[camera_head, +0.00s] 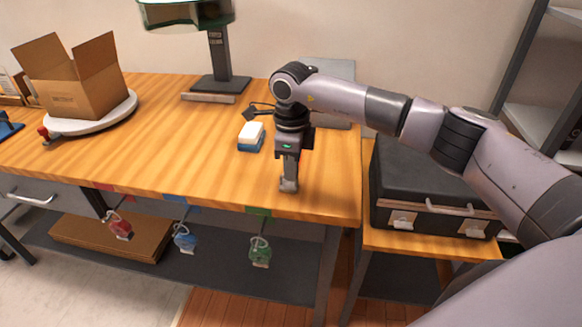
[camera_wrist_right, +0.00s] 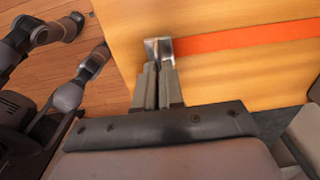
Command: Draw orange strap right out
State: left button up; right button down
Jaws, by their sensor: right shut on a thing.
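The orange strap (camera_wrist_right: 250,38) lies flat on the wooden tabletop in the right wrist view. It runs from my right gripper's tips to the right edge of that view. A silvery piece (camera_wrist_right: 158,48) sits at the fingertips, at the near end of the strap. My right gripper (camera_head: 288,185) points down at the front edge of the table, near its right corner, and is shut on the strap's end. In the head view the arm and gripper hide nearly all of the strap. My left gripper does not show in either view.
A blue and white block (camera_head: 251,137) stands left of the gripper. A cardboard box (camera_head: 75,85) on a round white plate and a dark stand (camera_head: 220,60) are further back. A black case (camera_head: 430,190) sits on a lower surface at right. Tagged clips (camera_head: 260,250) hang under the table edge.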

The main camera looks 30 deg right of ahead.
jog(key=shift+s+a, duration=0.1)
jog(key=shift+a, duration=0.1)
jog(key=c, duration=1.2)
grip_release()
jog(key=shift+s, duration=0.1)
jog(key=shift+c, duration=0.2)
jog(key=shift+r, duration=0.4)
notch_tip(320, 180, up, 6)
jog(key=shift+r+b, duration=0.2)
jog(key=shift+b, duration=0.2)
jog(key=shift+f, duration=0.1)
